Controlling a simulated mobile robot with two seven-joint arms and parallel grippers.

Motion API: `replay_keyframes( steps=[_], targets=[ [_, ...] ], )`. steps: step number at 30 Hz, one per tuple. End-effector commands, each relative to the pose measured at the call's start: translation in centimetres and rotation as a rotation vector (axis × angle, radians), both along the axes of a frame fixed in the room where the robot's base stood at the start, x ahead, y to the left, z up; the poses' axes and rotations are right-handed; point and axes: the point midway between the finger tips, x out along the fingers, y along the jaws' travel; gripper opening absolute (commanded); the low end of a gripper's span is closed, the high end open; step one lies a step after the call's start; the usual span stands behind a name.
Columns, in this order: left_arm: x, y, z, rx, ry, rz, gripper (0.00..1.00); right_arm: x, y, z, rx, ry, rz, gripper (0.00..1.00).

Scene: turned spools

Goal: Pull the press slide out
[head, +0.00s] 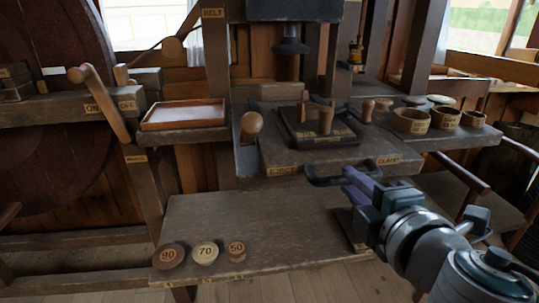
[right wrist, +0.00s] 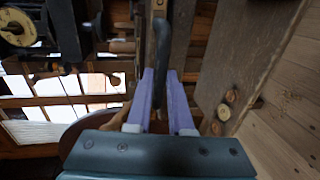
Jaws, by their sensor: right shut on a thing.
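The press slide (head: 283,158) is a grey-brown wooden slab on the bench under the black press head (head: 291,40). A dark plate (head: 312,138) with wooden pegs sits on it. A dark bar handle (head: 325,181) runs along its front edge. My right gripper (head: 352,183) comes in from the lower right, its purple fingers at the handle. In the right wrist view the handle (right wrist: 162,50) lies between the two fingers (right wrist: 160,95), which are shut on it. The fingers hide part of the handle. My left gripper is not in view.
Discs marked 90 (head: 168,256), 70 (head: 205,253) and 50 (head: 236,250) lie on the lower shelf (head: 270,215). A shallow tray (head: 184,114) stands left. Round wooden bowls (head: 412,121) stand right. A wooden lever (head: 100,105) rises at left. The shelf's middle is clear.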

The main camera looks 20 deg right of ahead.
Motion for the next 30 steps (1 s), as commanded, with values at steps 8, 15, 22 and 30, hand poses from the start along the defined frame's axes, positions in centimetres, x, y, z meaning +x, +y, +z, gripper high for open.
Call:
replay_keyframes(
  steps=[8,15,22,30],
  targets=[
    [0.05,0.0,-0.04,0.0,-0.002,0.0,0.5,-0.44,0.12,0.06,0.0,-0.001,0.0,0.0],
    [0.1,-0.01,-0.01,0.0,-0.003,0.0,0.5,-0.44,0.12,0.03,0.0,-0.001,0.0,0.0],
    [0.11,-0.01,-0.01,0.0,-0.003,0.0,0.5,-0.43,0.11,0.0,0.0,0.0,0.0,0.32],
    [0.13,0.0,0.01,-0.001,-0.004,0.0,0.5,-1.1,0.3,0.06,0.001,0.001,0.001,0.32]
  ],
)
